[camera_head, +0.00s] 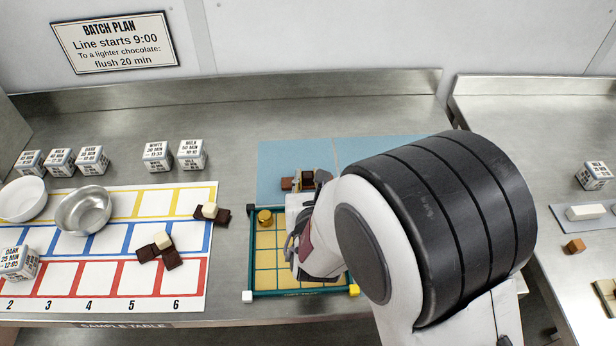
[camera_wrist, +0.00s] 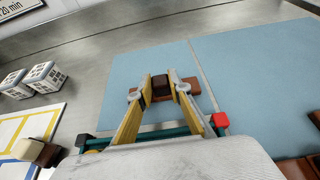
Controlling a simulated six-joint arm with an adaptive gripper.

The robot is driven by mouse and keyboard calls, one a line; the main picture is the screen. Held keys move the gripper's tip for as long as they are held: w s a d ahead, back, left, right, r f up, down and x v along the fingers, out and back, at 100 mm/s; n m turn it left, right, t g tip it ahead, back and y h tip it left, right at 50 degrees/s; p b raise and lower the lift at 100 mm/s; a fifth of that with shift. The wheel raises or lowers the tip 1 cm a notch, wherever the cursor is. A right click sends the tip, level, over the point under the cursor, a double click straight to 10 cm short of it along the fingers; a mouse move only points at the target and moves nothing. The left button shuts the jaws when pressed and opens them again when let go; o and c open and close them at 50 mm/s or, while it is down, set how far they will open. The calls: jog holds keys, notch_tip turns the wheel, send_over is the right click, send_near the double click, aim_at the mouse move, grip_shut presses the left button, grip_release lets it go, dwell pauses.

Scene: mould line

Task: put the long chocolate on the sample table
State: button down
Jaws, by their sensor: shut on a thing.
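My gripper (camera_wrist: 161,90) is shut on a dark brown chocolate piece (camera_wrist: 162,84), over the blue mat in the wrist view. A longer reddish-brown bar (camera_wrist: 192,86) shows across and behind the fingertips. I cannot tell whether the two pieces touch, or which is the long chocolate. In the head view brown chocolate (camera_head: 288,184) shows beside the fingertips, beyond the green-framed tray; my arm hides part of this. The sample table, with its name label (camera_head: 125,325) on the front edge, is at the left and carries a white numbered grid sheet (camera_head: 108,284).
Two dark-and-white chocolate stacks (camera_head: 158,250) (camera_head: 209,212) occupy the sheet's right side. A metal bowl (camera_head: 83,210) and white bowl (camera_head: 22,198) stand at left. Labelled cubes (camera_head: 157,156) stand behind. The green-framed tray (camera_head: 251,252) lies between sheet and arm. Several red and blue cells are bare.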

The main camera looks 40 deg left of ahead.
jog(key=shift+f, duration=0.1)
jog(key=c, duration=1.9)
grip_release()
jog(key=shift+s+d+r, duration=0.3)
jog(key=shift+s+r, duration=0.05)
jog(key=shift+v, duration=5.55)
jog(key=shift+f, duration=0.1)
